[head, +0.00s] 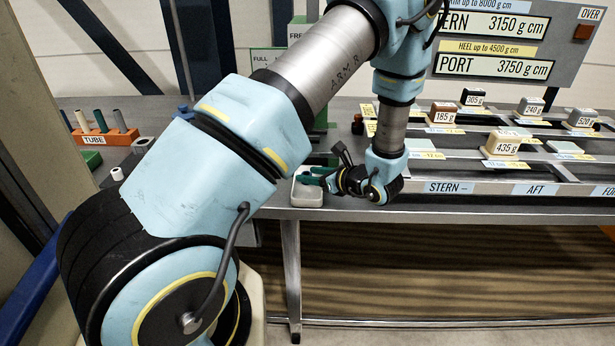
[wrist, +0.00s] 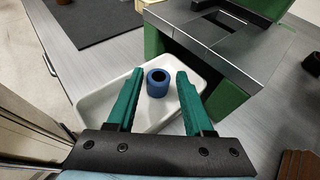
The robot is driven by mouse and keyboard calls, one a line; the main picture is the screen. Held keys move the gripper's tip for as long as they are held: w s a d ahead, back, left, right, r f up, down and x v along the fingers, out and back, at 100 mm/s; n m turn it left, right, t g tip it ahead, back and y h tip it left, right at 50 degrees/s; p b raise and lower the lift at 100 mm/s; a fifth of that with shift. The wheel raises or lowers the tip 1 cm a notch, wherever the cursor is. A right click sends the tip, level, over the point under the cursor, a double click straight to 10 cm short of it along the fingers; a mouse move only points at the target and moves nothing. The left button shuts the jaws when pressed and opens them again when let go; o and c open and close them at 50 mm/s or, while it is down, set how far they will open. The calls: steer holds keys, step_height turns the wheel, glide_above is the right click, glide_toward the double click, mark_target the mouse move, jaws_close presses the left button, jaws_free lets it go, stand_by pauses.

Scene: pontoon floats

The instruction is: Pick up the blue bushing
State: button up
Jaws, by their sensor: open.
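The blue bushing (wrist: 158,84) is a short hollow ring standing upright in a shallow white tray (wrist: 102,104), seen in the wrist view. My gripper (wrist: 158,88) has green fingers spread apart on either side of the bushing, with a gap to each; nothing is held. In the head view my gripper (head: 318,178) is over the white tray (head: 307,194) near the bench's front edge. The bushing cannot be made out there; the gripper and tray wall likely cover it.
A green and grey box stand (wrist: 225,50) stands close to the tray's far right side. An orange holder (head: 105,137) marked TUBE and a small white ring (head: 117,174) are at the left. Weighted blocks, such as the 435 g one (head: 503,144), sit on rails at the right.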

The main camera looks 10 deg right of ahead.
jaws_close()
steer(key=shift+s+r+b, duration=0.1)
steer(key=shift+r+b, duration=0.05)
steer(key=shift+b, duration=0.2)
stand_by(0.3)
